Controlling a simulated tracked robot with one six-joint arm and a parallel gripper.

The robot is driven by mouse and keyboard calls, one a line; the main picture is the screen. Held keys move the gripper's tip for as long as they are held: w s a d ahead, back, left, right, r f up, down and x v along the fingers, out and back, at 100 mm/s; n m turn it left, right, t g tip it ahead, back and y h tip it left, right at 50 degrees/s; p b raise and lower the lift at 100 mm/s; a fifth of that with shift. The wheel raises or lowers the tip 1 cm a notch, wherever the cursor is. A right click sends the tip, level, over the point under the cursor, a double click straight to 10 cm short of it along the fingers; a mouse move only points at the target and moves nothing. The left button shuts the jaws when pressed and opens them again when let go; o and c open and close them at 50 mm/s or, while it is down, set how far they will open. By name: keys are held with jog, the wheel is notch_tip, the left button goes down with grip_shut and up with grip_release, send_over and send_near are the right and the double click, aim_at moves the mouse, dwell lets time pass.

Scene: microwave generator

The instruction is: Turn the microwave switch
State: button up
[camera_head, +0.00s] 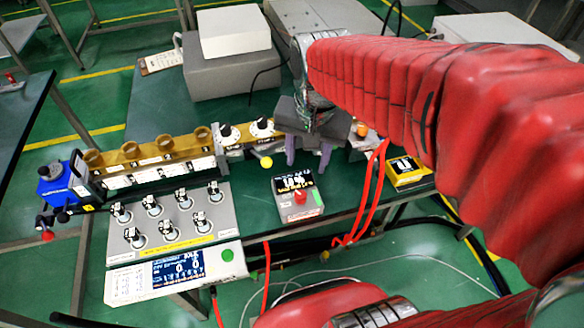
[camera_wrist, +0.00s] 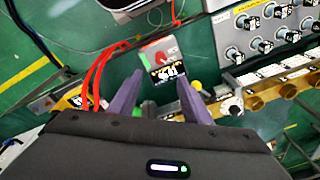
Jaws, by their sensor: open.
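A small grey box with a red knob (camera_head: 299,197), a dark label and a green patch stands on the green table; I take it for the switch, though I cannot read its label. It also shows in the wrist view (camera_wrist: 158,59). My gripper (camera_head: 307,160) points down with its two purple fingers apart and empty, behind the box in the head view. In the wrist view my gripper (camera_wrist: 156,82) has its fingers either side of the box's near end, with the knob beyond the tips. I see no contact with the knob.
A grey panel with several knobs (camera_head: 172,221) and a display unit (camera_head: 177,271) stand left. A yellow rail with two black dials (camera_head: 244,132) runs behind. A yellow box (camera_head: 404,171) and red cables (camera_head: 371,190) lie right. Grey boxes (camera_head: 232,72) stand at the back.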

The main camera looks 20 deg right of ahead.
aim_at(300, 195)
jog(key=w+f+m+g, duration=0.1)
jog(key=w+f+m, duration=0.1)
jog(key=w+f, duration=0.1)
jog(key=shift+w+f+m+g, duration=0.15)
jog(key=shift+f+m+g, duration=0.05)
jog(key=shift+m+g, duration=0.1)
jog(key=shift+f, duration=0.1)
notch_tip(300, 195, down, 14)
jog(key=shift+r, duration=0.15)
dwell(0.6)
jog(key=c, duration=1)
